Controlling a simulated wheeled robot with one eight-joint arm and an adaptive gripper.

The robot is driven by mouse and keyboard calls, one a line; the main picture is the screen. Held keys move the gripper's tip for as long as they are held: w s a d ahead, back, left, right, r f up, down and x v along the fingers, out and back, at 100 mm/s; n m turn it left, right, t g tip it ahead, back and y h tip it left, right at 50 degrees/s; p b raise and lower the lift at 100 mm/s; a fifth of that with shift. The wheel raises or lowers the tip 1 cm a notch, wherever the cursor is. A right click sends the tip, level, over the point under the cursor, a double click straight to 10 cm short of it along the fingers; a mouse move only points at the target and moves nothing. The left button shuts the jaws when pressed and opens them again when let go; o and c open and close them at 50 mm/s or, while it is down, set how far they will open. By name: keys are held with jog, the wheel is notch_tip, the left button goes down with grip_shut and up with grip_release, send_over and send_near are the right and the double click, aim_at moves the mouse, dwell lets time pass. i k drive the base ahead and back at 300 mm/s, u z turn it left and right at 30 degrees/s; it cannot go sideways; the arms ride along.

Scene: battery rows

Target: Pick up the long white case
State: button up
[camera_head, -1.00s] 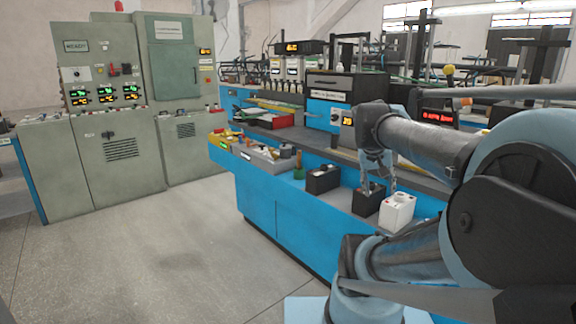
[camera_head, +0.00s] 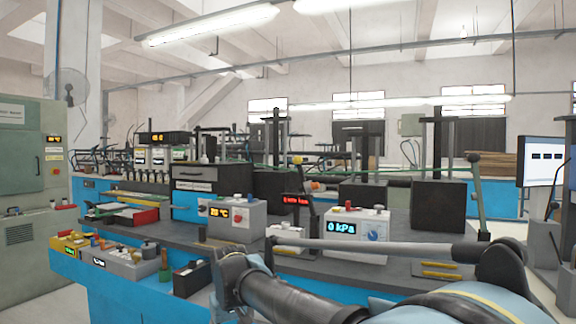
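I cannot tell for sure which thing is the long white case. A small whitish case (camera_head: 286,236) stands on the bench top behind my arm, partly covered by it. The white container seen earlier on the front ledge is not visible now. My gripper (camera_head: 222,308) is low in the picture, left of centre, in front of the ledge. Its fingers are too dark and cut off to show whether they are open or what lies between them.
A blue bench with a grey top (camera_head: 150,231) runs across the view. A white pressure unit (camera_head: 357,228) and a temperature unit (camera_head: 236,216) stand behind. A monitor (camera_head: 545,162) is at right.

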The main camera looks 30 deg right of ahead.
aim_at(286, 233)
jog(key=z, duration=0.35)
jog(key=k, duration=1.05)
jog(key=u, duration=0.65)
jog(key=i, duration=1.65)
jog(key=z, duration=0.25)
